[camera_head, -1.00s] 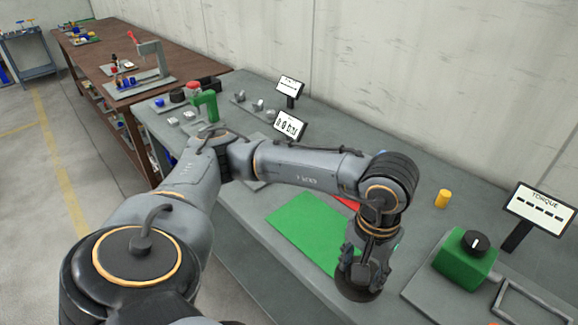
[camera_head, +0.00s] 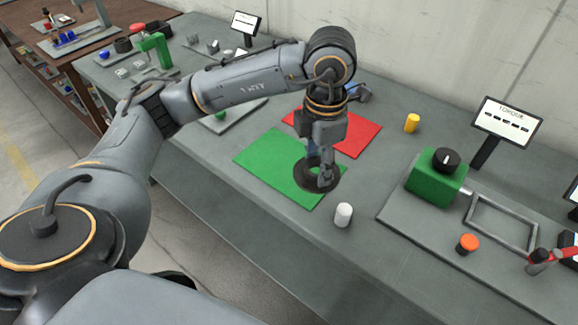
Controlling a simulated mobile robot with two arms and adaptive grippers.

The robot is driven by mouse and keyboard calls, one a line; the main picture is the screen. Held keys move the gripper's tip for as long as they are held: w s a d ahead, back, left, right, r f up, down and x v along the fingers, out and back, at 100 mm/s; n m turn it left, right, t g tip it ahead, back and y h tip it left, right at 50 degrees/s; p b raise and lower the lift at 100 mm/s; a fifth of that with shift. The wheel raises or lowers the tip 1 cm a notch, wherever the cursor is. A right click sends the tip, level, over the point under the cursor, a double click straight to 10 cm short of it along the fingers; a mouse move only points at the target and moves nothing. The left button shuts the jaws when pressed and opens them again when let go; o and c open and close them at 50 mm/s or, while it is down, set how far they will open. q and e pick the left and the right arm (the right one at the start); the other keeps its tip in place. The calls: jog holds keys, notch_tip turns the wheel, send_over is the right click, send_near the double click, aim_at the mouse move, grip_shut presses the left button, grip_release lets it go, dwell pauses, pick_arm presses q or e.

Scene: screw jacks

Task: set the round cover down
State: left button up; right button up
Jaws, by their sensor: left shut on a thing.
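The round cover (camera_head: 303,178) is a dark flat ring-like disc in the head view. My left gripper (camera_head: 322,180) is shut on it, at its right part. The cover is over the right part of the green mat (camera_head: 262,160); I cannot tell whether it touches the mat. The red mat (camera_head: 362,138) lies just behind, partly hidden by my left wrist. My right gripper is not in view.
A white cylinder (camera_head: 343,215) stands in front of the mats and a yellow one (camera_head: 411,123) to the right. A green torque unit (camera_head: 437,181) sits on a plate at the right, by a torque display (camera_head: 508,124). Bare table lies between.

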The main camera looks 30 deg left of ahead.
pick_arm(q)
jog(key=n, duration=0.3)
jog(key=w+n+b, duration=0.1)
jog(key=n, duration=0.3)
jog(key=w+n, duration=0.1)
jog(key=n, duration=0.3)
jog(key=shift+a+r, duration=0.2)
jog(key=shift+r, duration=0.05)
jog(key=w+a+f+p, duration=0.1)
jog(key=w+a+f, duration=0.3)
jog(key=a, duration=0.4)
jog(key=p, duration=0.1)
send_over(289, 163)
jog(key=d, duration=0.1)
jog(key=f, duration=0.4)
jog(key=shift+s+f, duration=0.3)
jog(key=shift+a+f, duration=0.15)
jog(key=shift+f, duration=0.05)
jog(key=f, duration=0.1)
jog(key=f+p, duration=0.1)
jog(key=f, duration=0.1)
jog(key=shift+w+a+p, duration=0.2)
jog(key=shift+a+p, duration=0.1)
jog(key=shift+f, duration=0.5)
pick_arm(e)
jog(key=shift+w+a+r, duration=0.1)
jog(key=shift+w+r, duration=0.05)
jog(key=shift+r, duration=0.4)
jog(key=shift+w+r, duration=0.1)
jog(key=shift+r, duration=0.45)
